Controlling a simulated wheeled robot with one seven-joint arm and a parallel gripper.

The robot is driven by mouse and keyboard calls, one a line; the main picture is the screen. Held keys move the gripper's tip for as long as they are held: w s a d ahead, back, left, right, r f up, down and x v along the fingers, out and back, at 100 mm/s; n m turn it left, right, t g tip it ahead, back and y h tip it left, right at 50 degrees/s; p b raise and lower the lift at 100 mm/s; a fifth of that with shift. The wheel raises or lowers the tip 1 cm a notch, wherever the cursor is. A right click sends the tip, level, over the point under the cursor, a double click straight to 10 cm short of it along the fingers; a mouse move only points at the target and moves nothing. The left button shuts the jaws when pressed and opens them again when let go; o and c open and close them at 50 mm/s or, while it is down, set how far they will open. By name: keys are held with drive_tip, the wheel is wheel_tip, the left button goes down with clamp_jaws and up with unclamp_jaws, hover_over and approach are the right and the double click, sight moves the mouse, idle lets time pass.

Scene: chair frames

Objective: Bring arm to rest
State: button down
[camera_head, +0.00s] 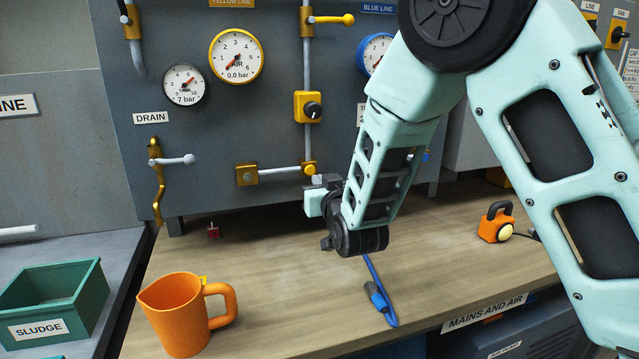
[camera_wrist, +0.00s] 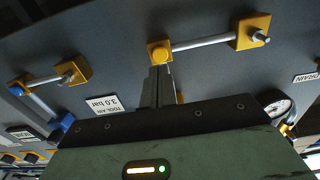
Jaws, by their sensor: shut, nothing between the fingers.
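My arm, pale green with dark joints, reaches from the upper right over the bench in the head view. My gripper (camera_head: 318,182) is in front of the grey panel, close to a yellow pipe fitting (camera_head: 309,169). In the wrist view my gripper (camera_wrist: 158,72) is shut and empty, its dark fingers together. They point at the yellow round-faced fitting (camera_wrist: 160,50). I cannot tell whether they touch it. In the head view the wrist hides part of the panel.
An orange jug (camera_head: 178,318) stands at the bench's front left. A green sludge bin (camera_head: 75,300) is far left. Yellow valve handles (camera_head: 335,20) stick out from the panel.

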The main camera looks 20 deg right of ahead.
idle(0.4)
drive_tip(key=s+a+f+n+g+y, duration=0.25)
drive_tip(key=s+a+g, duration=0.25)
drive_tip(key=s, duration=0.4)
drive_tip(key=s+a+f+n+g+y, duration=0.1)
drive_tip(key=s+a+f+g+y, duration=0.15)
drive_tip(key=s+a+g, duration=0.5)
drive_tip(key=s+d+n+g+h, duration=0.2)
drive_tip(key=s+d, duration=0.1)
drive_tip(key=s, duration=0.9)
drive_tip(key=s+d+f+n+g+h, duration=0.1)
drive_tip(key=s+d+n+g+h, duration=0.1)
drive_tip(key=s, duration=1)
drive_tip(key=shift+d+f+g, duration=0.15)
drive_tip(key=shift+d+g, duration=0.5)
drive_tip(key=shift+g, duration=0.1)
drive_tip(key=shift+w, duration=0.1)
